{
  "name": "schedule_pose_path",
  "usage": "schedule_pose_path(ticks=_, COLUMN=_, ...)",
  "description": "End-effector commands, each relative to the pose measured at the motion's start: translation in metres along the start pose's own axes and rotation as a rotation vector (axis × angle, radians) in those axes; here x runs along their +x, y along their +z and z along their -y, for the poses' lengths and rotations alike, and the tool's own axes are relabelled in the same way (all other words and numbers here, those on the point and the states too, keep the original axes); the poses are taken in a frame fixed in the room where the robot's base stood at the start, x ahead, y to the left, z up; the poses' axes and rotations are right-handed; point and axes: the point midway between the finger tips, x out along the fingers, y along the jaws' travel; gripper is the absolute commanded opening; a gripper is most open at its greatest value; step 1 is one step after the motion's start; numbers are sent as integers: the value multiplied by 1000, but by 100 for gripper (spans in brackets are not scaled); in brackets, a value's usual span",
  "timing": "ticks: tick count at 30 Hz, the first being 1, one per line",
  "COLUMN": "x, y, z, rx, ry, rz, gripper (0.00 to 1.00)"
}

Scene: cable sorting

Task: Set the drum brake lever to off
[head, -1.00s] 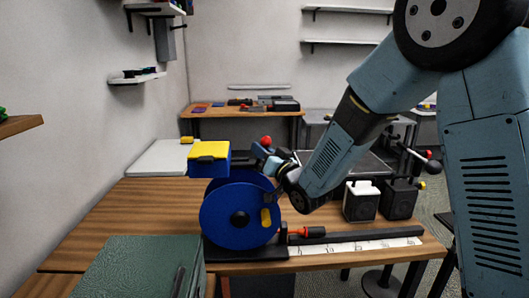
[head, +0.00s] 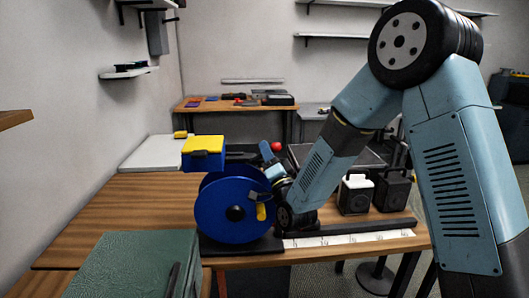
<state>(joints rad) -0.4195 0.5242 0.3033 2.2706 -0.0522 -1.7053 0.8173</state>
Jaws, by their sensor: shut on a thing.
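The blue cable drum (head: 226,212) stands upright on a black base (head: 240,246) at the front of the wooden bench in the head view. A small yellow piece (head: 262,212) shows at its right side. My gripper (head: 283,219) is low, right beside the drum, at the black base. The short red-orange handle seen earlier at this spot, which looks like the drum brake lever, is now hidden behind my wrist. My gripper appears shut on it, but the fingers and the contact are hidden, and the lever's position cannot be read.
A blue box with a yellow top (head: 203,147) is above and behind the drum. A white strip (head: 350,240) runs along the bench's front edge. Dark boxes (head: 391,190) stand to the right, and a green case (head: 135,262) at front left. Bench surface left of the drum is clear.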

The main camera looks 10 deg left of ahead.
Motion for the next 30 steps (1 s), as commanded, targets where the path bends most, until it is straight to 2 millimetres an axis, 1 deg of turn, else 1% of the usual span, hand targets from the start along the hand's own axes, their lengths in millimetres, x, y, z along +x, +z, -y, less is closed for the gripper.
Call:
schedule_pose_path(ticks=1, x=0, y=-9, z=-5, rx=-6, ry=5, rz=-21, gripper=0)
schedule_pose_path(ticks=14, x=-1, y=-8, z=-6, rx=0, ry=8, rz=-24, gripper=0)
schedule_pose_path(ticks=15, x=-1, y=-8, z=-6, rx=0, ry=8, rz=-24, gripper=24)
schedule_pose_path(ticks=21, x=-1, y=-6, z=-5, rx=2, ry=7, rz=-19, gripper=43)
schedule_pose_path(ticks=22, x=-1, y=-6, z=-4, rx=2, ry=6, rz=-18, gripper=45)
schedule_pose_path(ticks=30, x=-2, y=-2, z=-3, rx=7, ry=4, rz=-12, gripper=45)
